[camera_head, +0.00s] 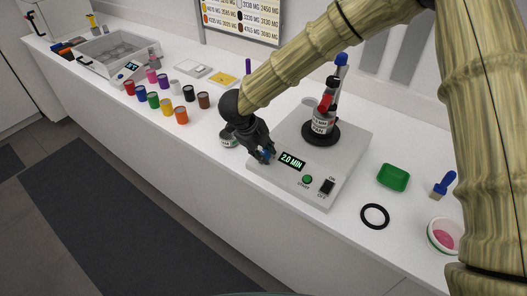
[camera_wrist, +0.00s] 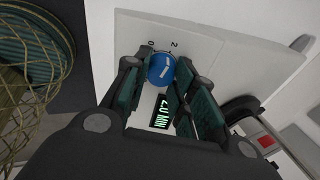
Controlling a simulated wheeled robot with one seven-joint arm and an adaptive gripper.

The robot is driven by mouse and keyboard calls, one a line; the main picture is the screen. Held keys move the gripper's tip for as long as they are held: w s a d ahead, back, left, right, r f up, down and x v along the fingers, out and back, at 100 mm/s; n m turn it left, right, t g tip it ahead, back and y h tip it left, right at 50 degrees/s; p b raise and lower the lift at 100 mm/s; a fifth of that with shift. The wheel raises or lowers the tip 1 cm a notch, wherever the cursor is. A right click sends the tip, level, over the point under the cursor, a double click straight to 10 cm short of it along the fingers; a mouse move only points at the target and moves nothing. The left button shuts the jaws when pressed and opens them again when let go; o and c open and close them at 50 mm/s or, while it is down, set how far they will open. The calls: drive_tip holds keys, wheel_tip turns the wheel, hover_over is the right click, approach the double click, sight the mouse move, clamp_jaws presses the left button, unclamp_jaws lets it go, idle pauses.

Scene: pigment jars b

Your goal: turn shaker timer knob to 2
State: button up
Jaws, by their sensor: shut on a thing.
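The shaker (camera_head: 344,160) is a light grey box on the white counter, with a bottle clamped on its round black platform. Its display (camera_head: 293,161) reads 2.0 MIN in green, and the display also shows in the wrist view (camera_wrist: 161,111). The blue timer knob (camera_wrist: 161,69) sits between my fingertips, with a white pointer mark and the printed numbers 0 and 2 beside it. In the head view the knob (camera_head: 267,154) is partly hidden by my fingers. My gripper (camera_head: 262,154) is shut on the knob at the shaker's front left.
A green start button (camera_head: 307,179) and a black on/off switch (camera_head: 327,186) are right of the display. A green tray (camera_head: 393,177), a black ring (camera_head: 375,216) and a blue-handled brush (camera_head: 443,185) lie to the right. Several colored jars (camera_head: 167,106) stand left.

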drive_tip(key=o, duration=1)
drive_tip(key=shift+o, duration=0.2)
drive_tip(key=shift+r, duration=0.1)
drive_tip(key=v, duration=1.2)
